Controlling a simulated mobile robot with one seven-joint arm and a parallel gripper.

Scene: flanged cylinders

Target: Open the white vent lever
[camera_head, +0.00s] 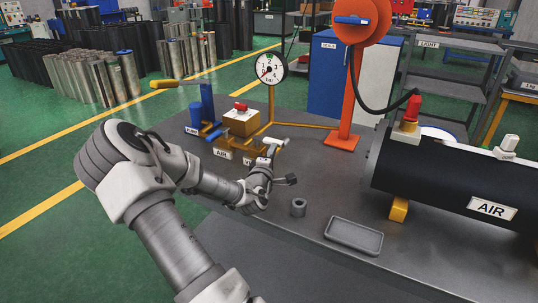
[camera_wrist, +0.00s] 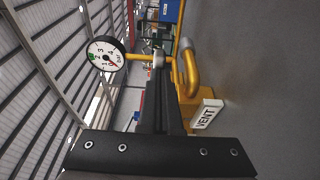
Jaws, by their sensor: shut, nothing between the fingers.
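The white vent lever (camera_head: 275,141) sits on top of the yellow pipework in the head view, just beyond my gripper (camera_head: 268,165). In the wrist view my gripper (camera_wrist: 158,62) shows as dark fingers, shut with nothing between them. Their tips lie close to the pipe fitting. A small pale piece at the tips may be the lever; it is mostly hidden, and I cannot tell whether the fingers touch it. The VENT label (camera_wrist: 208,114) is on the yellow valve block, right of the fingers in the wrist view.
A pressure gauge (camera_head: 271,68) stands behind the valves. A yellow block with a red knob (camera_head: 241,107) and a blue pump (camera_head: 207,105) are to the left. A grey ring (camera_head: 298,207), a tray (camera_head: 354,236) and the black AIR tank (camera_head: 450,180) are to the right.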

